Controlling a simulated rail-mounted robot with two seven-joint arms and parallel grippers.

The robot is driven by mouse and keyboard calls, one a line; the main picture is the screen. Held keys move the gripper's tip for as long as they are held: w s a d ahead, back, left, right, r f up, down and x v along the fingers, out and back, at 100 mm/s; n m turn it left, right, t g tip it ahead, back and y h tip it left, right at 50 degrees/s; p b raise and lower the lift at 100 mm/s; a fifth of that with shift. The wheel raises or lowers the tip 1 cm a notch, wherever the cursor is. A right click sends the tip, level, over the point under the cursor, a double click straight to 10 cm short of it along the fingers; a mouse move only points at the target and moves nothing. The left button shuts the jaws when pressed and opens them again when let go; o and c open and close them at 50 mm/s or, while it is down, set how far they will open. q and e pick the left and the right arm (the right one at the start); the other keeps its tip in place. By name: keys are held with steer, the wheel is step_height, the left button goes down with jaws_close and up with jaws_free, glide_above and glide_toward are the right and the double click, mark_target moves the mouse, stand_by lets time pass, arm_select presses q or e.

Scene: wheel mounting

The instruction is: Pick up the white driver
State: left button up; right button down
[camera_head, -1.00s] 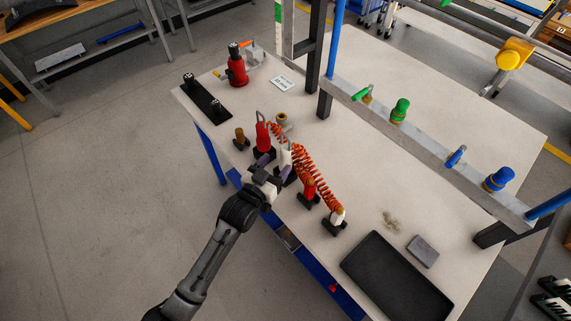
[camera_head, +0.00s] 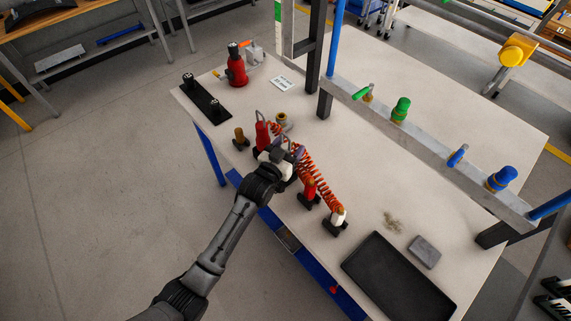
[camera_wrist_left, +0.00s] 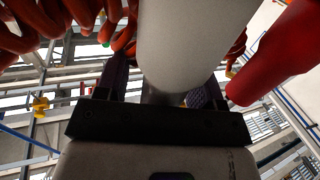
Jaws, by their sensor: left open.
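The white driver is mostly hidden behind my left gripper in the head view; it stands in the row of tools near the table's front edge. In the left wrist view the white driver (camera_wrist_left: 180,40) is a large pale cylinder between the two fingers. My left gripper (camera_head: 287,149) is at the driver, and its dark fingers also show in the left wrist view (camera_wrist_left: 160,90). It is open around the driver; I cannot tell whether either finger touches it. My right gripper is not in view.
A red driver (camera_head: 262,136) stands close beside, also in the left wrist view (camera_wrist_left: 285,50). Orange coiled hoses (camera_head: 318,172) run just right of my gripper. A metal rail (camera_head: 430,150) crosses behind.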

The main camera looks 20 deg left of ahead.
arm_select(q)
steer(key=shift+c, duration=0.3)
jaws_close()
stand_by(0.5)
steer(key=shift+r, duration=0.15)
